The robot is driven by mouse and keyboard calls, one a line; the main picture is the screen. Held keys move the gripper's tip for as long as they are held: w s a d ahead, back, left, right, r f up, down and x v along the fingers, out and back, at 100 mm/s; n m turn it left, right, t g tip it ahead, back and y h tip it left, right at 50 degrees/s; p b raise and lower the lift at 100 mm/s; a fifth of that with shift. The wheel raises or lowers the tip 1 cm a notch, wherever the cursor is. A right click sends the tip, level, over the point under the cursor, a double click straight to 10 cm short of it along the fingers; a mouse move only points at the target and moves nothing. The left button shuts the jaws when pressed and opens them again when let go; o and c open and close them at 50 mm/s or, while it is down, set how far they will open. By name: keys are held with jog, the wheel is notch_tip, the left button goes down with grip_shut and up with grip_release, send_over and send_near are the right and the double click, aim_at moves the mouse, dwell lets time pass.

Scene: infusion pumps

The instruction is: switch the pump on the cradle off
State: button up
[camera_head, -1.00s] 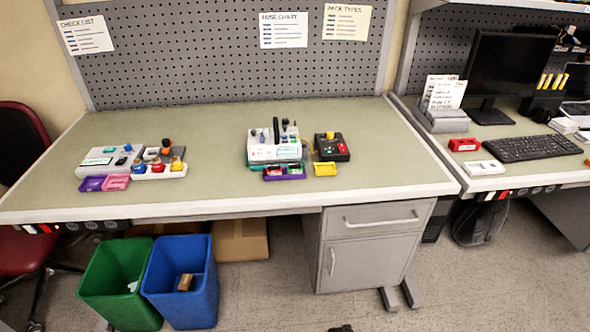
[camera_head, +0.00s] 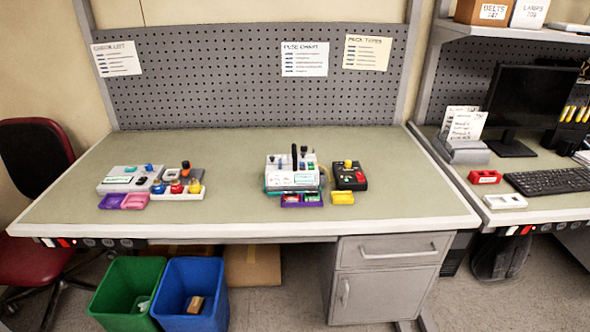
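A white pump box (camera_head: 290,178) with knobs and switches on top sits on a dark and teal base, seemingly the cradle (camera_head: 268,191), at the middle of the bench. A second light grey pump box (camera_head: 122,181) with blue and green controls lies flat at the left of the bench. Which way any switch is set is too small to tell. My gripper is not in view.
A black box with yellow and red buttons (camera_head: 349,178) stands right of the middle pump. A white block with coloured knobs (camera_head: 176,191) is at left. The bench (camera_head: 236,165) between the groups is clear.

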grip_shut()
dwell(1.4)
